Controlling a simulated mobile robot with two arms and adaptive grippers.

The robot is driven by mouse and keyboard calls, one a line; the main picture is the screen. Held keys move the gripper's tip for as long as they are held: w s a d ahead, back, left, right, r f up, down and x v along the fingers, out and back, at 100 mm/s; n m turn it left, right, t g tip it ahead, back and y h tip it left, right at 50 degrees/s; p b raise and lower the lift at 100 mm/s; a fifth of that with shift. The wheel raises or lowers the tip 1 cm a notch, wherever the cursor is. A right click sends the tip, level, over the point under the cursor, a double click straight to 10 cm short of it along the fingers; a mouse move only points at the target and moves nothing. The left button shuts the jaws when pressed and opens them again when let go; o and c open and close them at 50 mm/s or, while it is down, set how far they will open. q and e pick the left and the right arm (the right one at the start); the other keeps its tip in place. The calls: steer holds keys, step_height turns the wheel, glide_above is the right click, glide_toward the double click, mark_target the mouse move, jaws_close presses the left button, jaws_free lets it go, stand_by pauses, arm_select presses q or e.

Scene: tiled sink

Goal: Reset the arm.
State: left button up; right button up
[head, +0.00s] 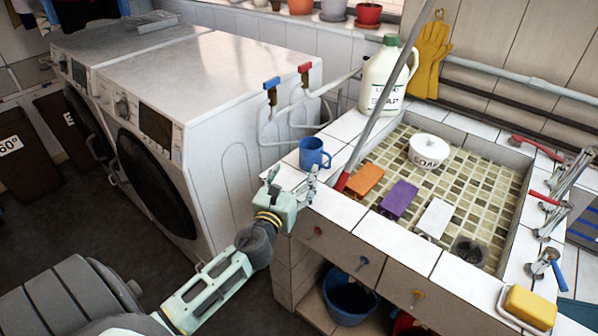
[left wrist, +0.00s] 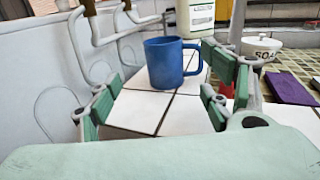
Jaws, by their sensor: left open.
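My left gripper (head: 291,190) is at the left front corner of the tiled sink counter, just in front of a blue mug (head: 314,154). In the left wrist view its green-padded fingers (left wrist: 160,106) are spread apart and empty. The blue mug (left wrist: 168,64) stands upright on the white tiles beyond the fingertips, between them in the picture, with its handle to the right. I see no contact between the mug and the fingers. My right gripper does not show in either view.
The tiled sink (head: 440,185) holds orange, purple and white blocks and a white soap bowl (head: 429,151). A soap jug (head: 386,78) stands behind the mug. A long grey pole (head: 385,95) leans beside the mug. White washing machines (head: 195,90) stand at the left.

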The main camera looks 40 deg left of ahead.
arm_select(q)
steer(key=s+d+f+n+g, duration=0.3)
steer(key=s+f+n+g, duration=0.15)
steer(key=s+n, duration=0.4)
steer(key=s+d+f+n+g, duration=0.25)
steer(key=s+f+n, duration=0.3)
steer(key=n, duration=0.55)
steer(key=s+d+f+n+g+h, duration=0.3)
steer(key=s+d+n+g+h, duration=0.3)
steer(key=s+d+n, duration=0.85)
steer(key=s+a+f+m+g, duration=0.1)
steer(key=s+f+m, duration=0.1)
steer(key=f, duration=1.2)
steer(key=s+f+m+g, duration=0.1)
steer(key=s+f, duration=0.2)
steer(key=f, duration=1)
steer(key=s+a+f+g+y, duration=0.1)
steer(key=s+a+f, duration=0.2)
steer(key=s+f, duration=1.2)
steer(key=shift+s+f+m, duration=0.15)
steer(key=shift+s+m, duration=0.15)
steer(key=shift+s, duration=0.15)
